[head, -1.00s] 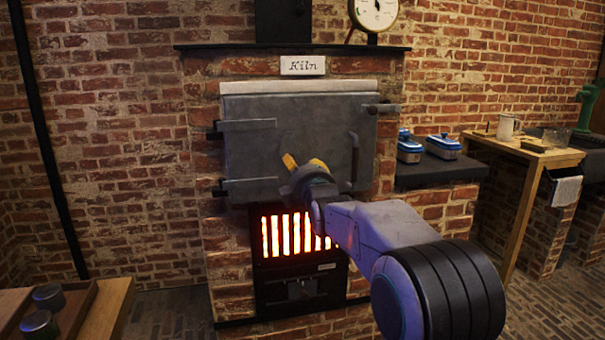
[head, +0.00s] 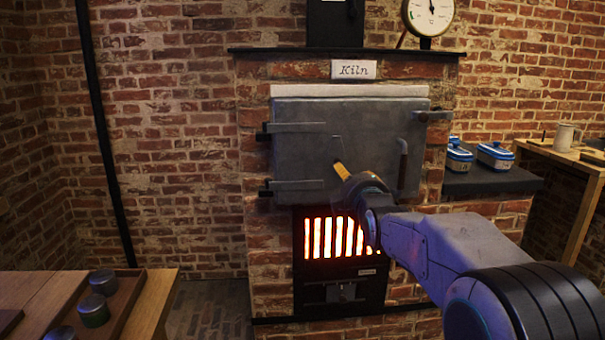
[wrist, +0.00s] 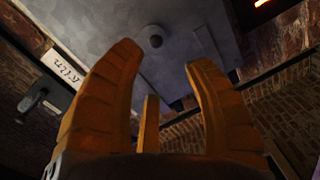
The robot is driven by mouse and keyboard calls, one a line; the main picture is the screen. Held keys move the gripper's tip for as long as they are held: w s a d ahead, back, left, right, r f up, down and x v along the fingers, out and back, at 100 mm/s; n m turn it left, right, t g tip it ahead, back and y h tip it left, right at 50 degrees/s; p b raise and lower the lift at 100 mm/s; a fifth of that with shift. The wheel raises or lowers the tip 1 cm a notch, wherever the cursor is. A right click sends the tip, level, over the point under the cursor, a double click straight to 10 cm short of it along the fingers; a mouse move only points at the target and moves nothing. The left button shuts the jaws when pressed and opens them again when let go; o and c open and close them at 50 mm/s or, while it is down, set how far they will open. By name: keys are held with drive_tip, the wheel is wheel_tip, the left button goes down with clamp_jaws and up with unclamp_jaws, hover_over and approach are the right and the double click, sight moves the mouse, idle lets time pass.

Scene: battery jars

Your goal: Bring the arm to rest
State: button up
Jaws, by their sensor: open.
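My gripper (head: 341,170) is at the end of my outstretched arm, in front of the closed grey door (head: 375,115) of the kiln in the head view. In the wrist view my gripper (wrist: 160,85) shows its yellow fingers spread apart, with nothing between them. The grey door (wrist: 190,35) with a round knob (wrist: 152,37) lies beyond the fingers. I cannot tell exactly how far the fingertips are from the door.
The kiln's glowing grate (head: 338,238) is below the door. A dark ledge (head: 490,182) with blue-and-white boxes (head: 496,155) is at the right. A wooden table (head: 155,300) with a tray and grey lidded jars (head: 94,311) is at lower left.

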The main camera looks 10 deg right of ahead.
drive_tip(key=s+r+m+g+p, duration=0.1)
drive_tip(key=s+m+g+p, duration=0.6)
drive_tip(key=s+p, duration=0.5)
drive_tip(key=s+r+m+g+p, duration=0.2)
drive_tip(key=s+m+g+p, duration=0.4)
drive_tip(key=s, duration=2.3)
drive_tip(key=m+p, duration=0.1)
drive_tip(key=p, duration=0.5)
drive_tip(key=shift+s+a+g, duration=0.3)
drive_tip(key=shift+g, duration=0.1)
